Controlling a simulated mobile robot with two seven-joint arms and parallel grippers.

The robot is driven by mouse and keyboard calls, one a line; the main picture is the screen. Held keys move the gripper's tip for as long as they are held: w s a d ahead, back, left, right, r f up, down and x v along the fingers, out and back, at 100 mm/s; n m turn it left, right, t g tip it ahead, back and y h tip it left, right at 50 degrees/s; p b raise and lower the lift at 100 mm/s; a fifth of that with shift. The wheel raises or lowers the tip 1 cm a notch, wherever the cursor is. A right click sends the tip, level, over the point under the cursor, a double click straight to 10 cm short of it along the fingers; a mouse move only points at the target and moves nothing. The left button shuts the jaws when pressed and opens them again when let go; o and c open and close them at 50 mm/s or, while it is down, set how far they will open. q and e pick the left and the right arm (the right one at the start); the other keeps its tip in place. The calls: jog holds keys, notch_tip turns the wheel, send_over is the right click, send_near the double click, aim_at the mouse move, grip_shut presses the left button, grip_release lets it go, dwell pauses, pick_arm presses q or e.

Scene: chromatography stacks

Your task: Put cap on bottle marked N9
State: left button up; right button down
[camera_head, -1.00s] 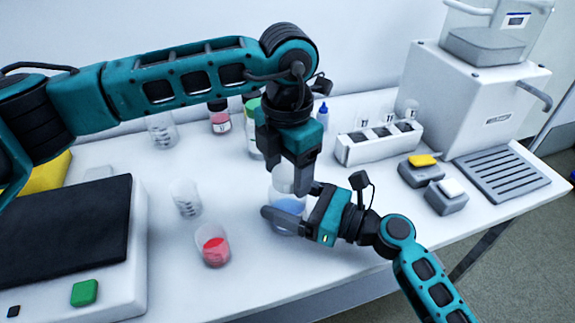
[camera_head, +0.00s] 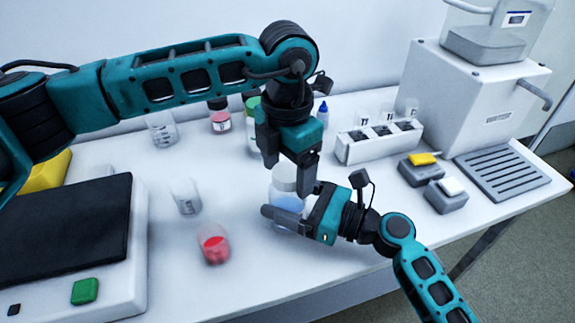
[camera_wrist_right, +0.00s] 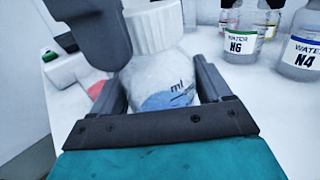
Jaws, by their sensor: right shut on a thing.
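A clear bottle with blue liquid (camera_head: 287,202) stands near the middle of the table. My right gripper (camera_head: 290,220) is shut around its body, and the right wrist view shows the bottle (camera_wrist_right: 160,82) between the two fingers. A white ribbed cap (camera_wrist_right: 153,27) is at the bottle's top and looks upright; it also shows in the head view (camera_head: 284,176). My left gripper (camera_head: 303,180) points down beside the cap, with a dark finger close to it. Its other finger is hidden, so its grip is unclear. Only "ml" markings show on the bottle; no N9 label is visible.
A red-liquid beaker (camera_head: 213,248) and an empty beaker (camera_head: 186,196) stand to the left. Bottles marked N6 (camera_wrist_right: 238,38) and N4 (camera_wrist_right: 300,45) stand behind. A white vial rack (camera_head: 378,146) and a large machine (camera_head: 480,100) are at right. The front table edge is close.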

pick_arm(q)
jog(key=shift+o, duration=0.2)
notch_tip(320, 180, up, 12)
dwell(0.5)
pick_arm(e)
grip_release()
jog(key=v, duration=1.3)
pick_arm(q)
jog(key=shift+r, duration=0.1)
